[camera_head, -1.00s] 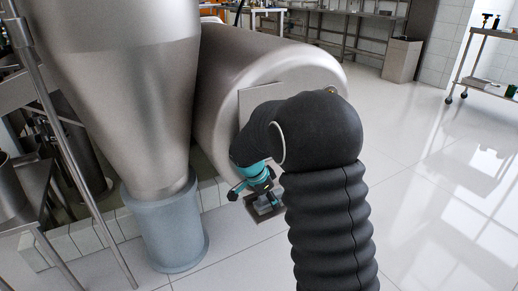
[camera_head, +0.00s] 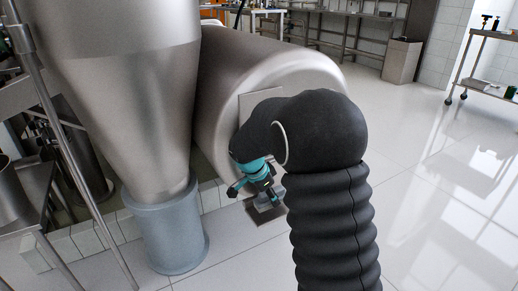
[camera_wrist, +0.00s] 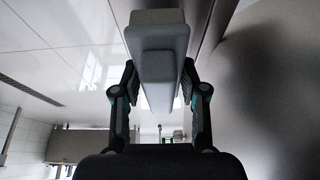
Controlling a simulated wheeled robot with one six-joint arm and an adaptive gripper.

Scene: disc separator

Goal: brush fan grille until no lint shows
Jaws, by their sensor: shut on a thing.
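My gripper (camera_head: 258,184), teal and black, hangs low beside the rounded end of the steel drum (camera_head: 225,110). In the wrist view my gripper (camera_wrist: 158,75) has a finger on each side of a pale grey block, seemingly the brush (camera_wrist: 157,50), and is shut on it. In the head view a small grey block and a dark flat piece show just below the fingers. My arm hides much of the drum's end. A flat grey plate (camera_head: 262,106) on that end shows partly. I cannot make out the fan grille or any lint.
A large steel cone on a grey cylindrical base (camera_head: 170,235) stands just left of my gripper. Metal stands and pipes fill the far left. A wheeled cart (camera_head: 485,85) stands at the upper right. The glossy tiled floor (camera_head: 430,190) on the right is clear.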

